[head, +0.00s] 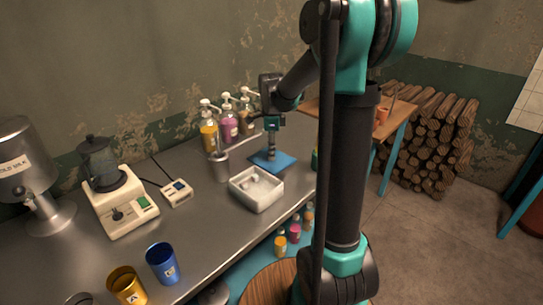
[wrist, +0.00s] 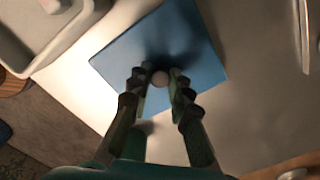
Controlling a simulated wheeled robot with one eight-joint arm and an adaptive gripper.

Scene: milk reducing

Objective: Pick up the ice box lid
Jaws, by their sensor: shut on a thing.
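The ice box lid is a flat blue square (head: 262,164) lying level on or just above the metal counter, behind the ice box; I cannot tell whether it touches the counter. My gripper (head: 271,153) points straight down over the lid. In the wrist view my gripper's fingers (wrist: 159,76) are shut on the knob, one on each side. The white ice box (head: 258,204) stands open in front of the lid, with pale lumps inside.
A metal cup (head: 219,167) stands left of the lid. Pump bottles (head: 229,125) stand behind it against the wall. A blender (head: 103,170), a small scale-like device (head: 177,192), a blue cup (head: 162,263) and a gold cup (head: 127,286) are farther left. The counter's front edge is close to the ice box.

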